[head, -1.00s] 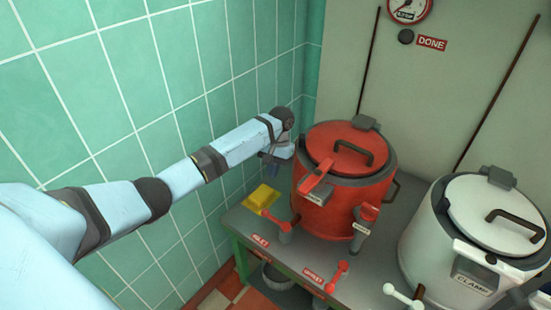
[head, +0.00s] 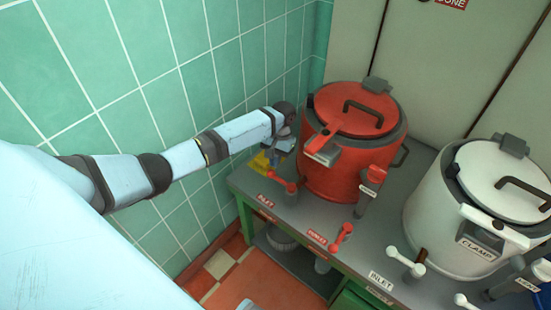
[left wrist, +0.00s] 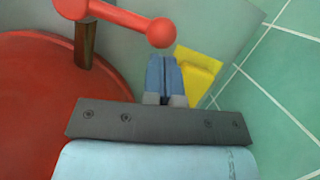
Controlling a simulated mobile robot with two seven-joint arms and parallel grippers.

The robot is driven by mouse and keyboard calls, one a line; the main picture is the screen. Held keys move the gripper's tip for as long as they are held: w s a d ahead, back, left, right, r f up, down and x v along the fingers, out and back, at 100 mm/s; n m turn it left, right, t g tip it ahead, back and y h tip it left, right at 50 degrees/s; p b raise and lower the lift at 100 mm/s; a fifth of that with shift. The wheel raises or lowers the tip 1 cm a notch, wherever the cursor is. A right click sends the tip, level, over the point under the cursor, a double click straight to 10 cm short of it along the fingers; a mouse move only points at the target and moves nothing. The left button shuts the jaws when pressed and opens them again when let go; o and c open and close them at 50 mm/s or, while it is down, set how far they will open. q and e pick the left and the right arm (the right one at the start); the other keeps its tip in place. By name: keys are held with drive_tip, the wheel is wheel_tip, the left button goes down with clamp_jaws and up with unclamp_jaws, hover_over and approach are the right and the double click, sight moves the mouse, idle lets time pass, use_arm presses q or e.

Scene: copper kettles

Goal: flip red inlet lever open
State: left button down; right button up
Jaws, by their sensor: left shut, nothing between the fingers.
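The red inlet lever (head: 283,182) stands at the front left of the red kettle (head: 340,175), above the INLET label (head: 265,201). In the left wrist view the lever (left wrist: 120,16) crosses the top, with its red ball end towards the middle. My left gripper (head: 270,157) is just behind the lever, left of the kettle. In the left wrist view its blue fingers (left wrist: 162,62) are shut and empty, with their tips just below the ball. I cannot tell whether they touch it. My right gripper is out of view.
A second red lever (head: 341,237) stands at the bench front. A white kettle (head: 440,225) with white levers stands to the right.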

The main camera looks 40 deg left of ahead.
use_arm(q)
drive_tip(key=shift+s+a+r+n+p, duration=0.15)
drive_tip(key=shift+s+n+p, duration=0.2)
drive_tip(key=shift+p, duration=0.75)
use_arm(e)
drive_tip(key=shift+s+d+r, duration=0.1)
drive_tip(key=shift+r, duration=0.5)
use_arm(q)
drive_tip(key=shift+p, duration=0.4)
